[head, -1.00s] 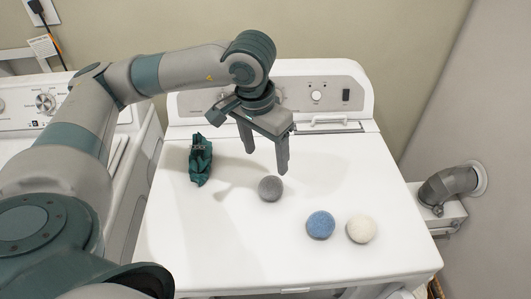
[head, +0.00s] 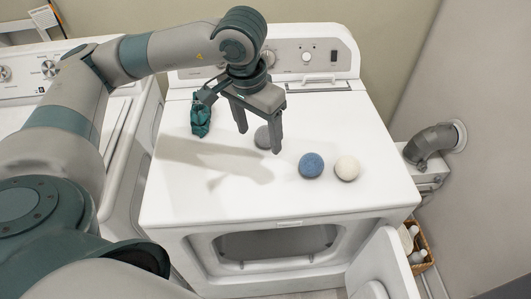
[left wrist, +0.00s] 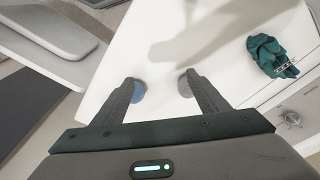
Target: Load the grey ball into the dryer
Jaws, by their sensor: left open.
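The grey ball (head: 263,138) is on the white top of the dryer (head: 220,205), partly hidden behind a finger of my left gripper (head: 259,141). In the left wrist view the grey ball (left wrist: 184,86) shows beside the right finger, partly covered by it. My left gripper (left wrist: 160,90) is open and empty, pointing down over the dryer top. I cannot tell its exact height above the ball. The dryer's front opening (head: 278,243) is uncovered, and its door (head: 390,265) stands open at the lower right. My right gripper is not in view.
A blue ball (head: 311,165) and a white ball (head: 346,168) sit close together right of the grey ball. A crumpled teal cloth (head: 200,118) lies at the back left. A wicker basket (head: 421,250) stands right of the dryer. The front left of the top is clear.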

